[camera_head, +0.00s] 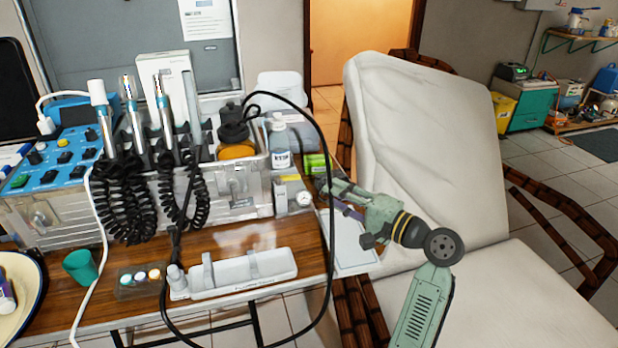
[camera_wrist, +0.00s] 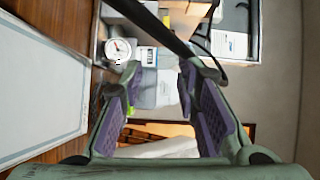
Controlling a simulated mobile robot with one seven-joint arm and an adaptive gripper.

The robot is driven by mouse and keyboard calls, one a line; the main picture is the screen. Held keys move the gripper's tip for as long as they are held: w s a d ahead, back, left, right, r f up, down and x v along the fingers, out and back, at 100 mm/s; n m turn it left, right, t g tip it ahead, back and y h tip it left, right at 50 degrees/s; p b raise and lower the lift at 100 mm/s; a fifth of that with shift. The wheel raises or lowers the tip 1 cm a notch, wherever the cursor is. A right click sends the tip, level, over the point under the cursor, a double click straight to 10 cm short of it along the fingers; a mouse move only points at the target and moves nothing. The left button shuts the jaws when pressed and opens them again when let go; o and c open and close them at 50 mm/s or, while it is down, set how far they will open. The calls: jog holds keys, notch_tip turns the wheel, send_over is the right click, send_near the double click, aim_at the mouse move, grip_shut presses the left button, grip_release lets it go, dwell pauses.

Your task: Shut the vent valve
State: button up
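A round white pressure gauge (camera_head: 304,198) sits on a small grey unit (camera_head: 281,203) at the right end of the dental console. The gauge also shows in the wrist view (camera_wrist: 119,48), beside a labelled part (camera_wrist: 148,57). I cannot clearly make out the vent valve; no lever or knob by the gauge is distinct. My gripper (camera_head: 326,188) is just right of the gauge unit. In the wrist view my gripper (camera_wrist: 158,90) is open, its purple-padded fingers apart with nothing held between them. The gauge unit lies beyond the fingertips.
A black cable (camera_head: 325,135) loops close to my gripper and crosses the wrist view. A green box (camera_head: 316,164) and a labelled bottle (camera_head: 280,148) stand behind the gauge. A white sheet (camera_head: 352,245) lies at the table's right edge. The white dental chair (camera_head: 425,150) stands to the right.

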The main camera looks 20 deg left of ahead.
aim_at(299, 179)
jog(key=shift+s+d+r+g, duration=0.1)
jog(key=shift+s+r+g, duration=0.1)
jog(key=shift+g, duration=0.1)
jog(key=shift+a, duration=0.2)
jog(key=p+x, duration=0.2)
jog(key=x, duration=0.8)
jog(key=shift+w+a+r, duration=0.1)
jog(key=shift+a+r, duration=0.05)
grip_shut()
